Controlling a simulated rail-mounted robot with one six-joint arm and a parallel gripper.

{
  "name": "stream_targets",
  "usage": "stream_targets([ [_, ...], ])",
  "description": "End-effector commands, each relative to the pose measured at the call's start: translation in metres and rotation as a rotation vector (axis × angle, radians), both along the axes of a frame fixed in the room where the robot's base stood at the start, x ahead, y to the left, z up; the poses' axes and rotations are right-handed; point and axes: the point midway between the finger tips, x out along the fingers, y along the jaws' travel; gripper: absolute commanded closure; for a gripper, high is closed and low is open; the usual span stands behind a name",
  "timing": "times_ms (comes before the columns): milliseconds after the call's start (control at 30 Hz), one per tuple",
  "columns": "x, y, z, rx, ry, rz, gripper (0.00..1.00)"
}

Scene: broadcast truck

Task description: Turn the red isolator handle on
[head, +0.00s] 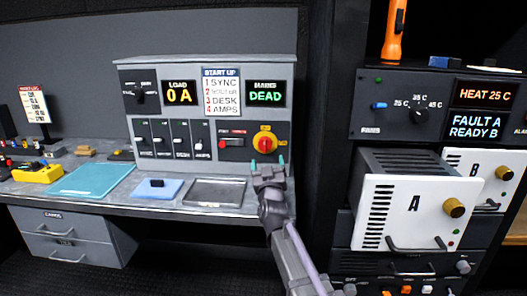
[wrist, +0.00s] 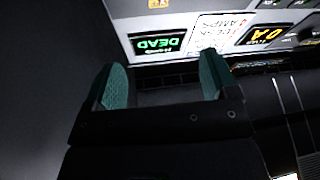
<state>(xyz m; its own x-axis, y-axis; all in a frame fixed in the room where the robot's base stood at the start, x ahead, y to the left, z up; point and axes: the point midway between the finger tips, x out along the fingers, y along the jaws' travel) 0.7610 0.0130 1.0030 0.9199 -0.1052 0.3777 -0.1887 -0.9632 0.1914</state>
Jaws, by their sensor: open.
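The red isolator handle (head: 265,143) sits on a round yellow plate at the right of the grey start-up panel in the head view. My gripper (head: 267,162) is just below the handle in that view, its two teal fingertips apart with nothing between them. I cannot tell the gap in depth to the handle. In the wrist view my open gripper (wrist: 163,82) shows its teal pads, and the panel appears upside down beyond them. The isolator handle cannot be made out there. The mains display (head: 265,93) reads DEAD; it also shows in the wrist view (wrist: 158,44).
The load display (head: 179,93) reads 0 A. A row of breaker switches (head: 172,139) and a red-marked switch (head: 232,142) lie left of the handle. Below are the desk with a dark tray (head: 214,193) and a blue pad (head: 156,188). Amp unit A (head: 405,212) juts out at right.

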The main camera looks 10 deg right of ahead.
Motion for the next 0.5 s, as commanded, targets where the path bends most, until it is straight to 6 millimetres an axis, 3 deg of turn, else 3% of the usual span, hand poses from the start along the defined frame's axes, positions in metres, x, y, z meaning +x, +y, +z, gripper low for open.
stream_targets([
  [167, 0.027, -0.002, 0.000, -0.001, 0.002, 0.001, 0.20],
  [500, 0.113, -0.012, 0.000, -0.002, 0.003, 0.001, 0.20],
])
